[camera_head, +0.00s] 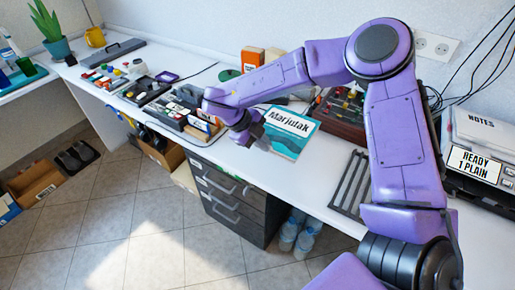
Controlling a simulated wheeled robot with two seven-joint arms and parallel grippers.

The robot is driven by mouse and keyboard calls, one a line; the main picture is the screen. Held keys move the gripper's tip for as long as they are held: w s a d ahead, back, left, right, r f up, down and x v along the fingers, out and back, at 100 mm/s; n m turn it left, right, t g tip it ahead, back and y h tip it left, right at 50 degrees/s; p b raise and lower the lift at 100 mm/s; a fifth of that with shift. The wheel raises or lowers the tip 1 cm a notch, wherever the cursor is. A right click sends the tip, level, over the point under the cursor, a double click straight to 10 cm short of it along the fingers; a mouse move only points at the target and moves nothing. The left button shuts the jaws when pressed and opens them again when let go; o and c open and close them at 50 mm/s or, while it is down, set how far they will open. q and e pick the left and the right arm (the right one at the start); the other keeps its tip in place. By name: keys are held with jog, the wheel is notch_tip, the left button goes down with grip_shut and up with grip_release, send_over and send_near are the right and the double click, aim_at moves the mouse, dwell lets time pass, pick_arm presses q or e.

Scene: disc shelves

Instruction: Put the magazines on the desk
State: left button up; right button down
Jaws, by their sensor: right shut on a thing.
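A magazine (289,131) with a white title band reading "Marjutak" and a teal cover is at the desk's middle. My right gripper (259,138) is at the magazine's left edge and is shut on it. Whether the magazine rests flat on the desk or is slightly raised I cannot tell. The white desk (240,170) runs from the back left to the front right. My purple right arm crosses the view and hides part of the desk behind it. My left gripper is not in view.
Trays of small parts (145,90) fill the desk left of my gripper. A black slotted rack (350,183) lies right of the magazine. A machine with a "READY 1 PLAIN" display (475,163) stands at the right. Dark drawers (232,195) and bottles (290,233) are below.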

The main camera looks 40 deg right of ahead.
jog(key=w+f, duration=0.1)
jog(key=f, duration=0.1)
jog(key=w+f, duration=0.2)
jog(key=f, duration=0.3)
jog(key=shift+w+a+f, duration=0.1)
jog(key=shift+w+f, duration=0.2)
jog(key=c, duration=1.2)
grip_release()
jog(key=shift+s, duration=0.1)
jog(key=shift+r, duration=0.1)
jog(key=v, duration=1.2)
